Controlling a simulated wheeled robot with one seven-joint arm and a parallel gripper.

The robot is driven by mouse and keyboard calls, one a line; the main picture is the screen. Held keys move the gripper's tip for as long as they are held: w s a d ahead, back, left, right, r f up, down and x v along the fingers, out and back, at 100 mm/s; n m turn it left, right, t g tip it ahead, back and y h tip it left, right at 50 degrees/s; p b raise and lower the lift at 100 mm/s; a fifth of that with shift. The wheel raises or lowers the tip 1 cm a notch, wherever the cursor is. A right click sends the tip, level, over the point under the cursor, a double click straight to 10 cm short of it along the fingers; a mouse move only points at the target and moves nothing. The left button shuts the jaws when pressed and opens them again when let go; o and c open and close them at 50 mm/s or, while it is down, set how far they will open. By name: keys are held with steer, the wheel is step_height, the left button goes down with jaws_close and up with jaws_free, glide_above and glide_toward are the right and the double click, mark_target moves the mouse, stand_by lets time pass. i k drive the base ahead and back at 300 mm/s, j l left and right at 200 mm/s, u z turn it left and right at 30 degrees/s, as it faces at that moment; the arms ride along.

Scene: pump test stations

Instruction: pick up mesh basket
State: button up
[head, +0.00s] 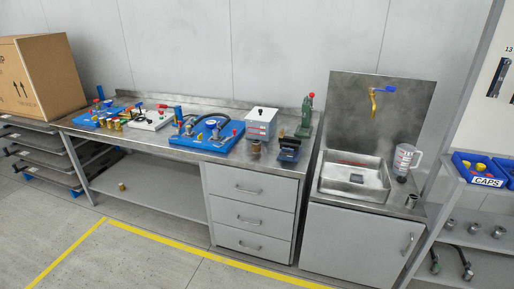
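I cannot tell for sure which thing is the mesh basket. A small brownish round container (255,148) stands near the front edge of the steel workbench, in front of the white box. A small grey metal cup (411,201) stands on the sink unit's right front corner. Both are too small for me to see any mesh. My gripper is not in view.
The workbench (150,139) carries blue pump stations (213,132), a white box (262,122) and a green press (306,115). The sink (335,189) has a brass tap (374,98) above and a clear jug (405,158) beside it. The floor in front is clear.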

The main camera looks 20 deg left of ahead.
mark_target(256, 143)
steer(key=i+j+u, duration=0.4)
steer(key=i+j, duration=0.15)
steer(key=i+j+u, duration=0.4)
steer(key=i, duration=0.35)
steer(key=i+j+u, duration=0.1)
steer(key=i+u, duration=0.3)
steer(key=i, duration=0.25)
steer(key=i+l+u, duration=0.1)
steer(key=i+u, duration=0.3)
steer(key=i, duration=0.3)
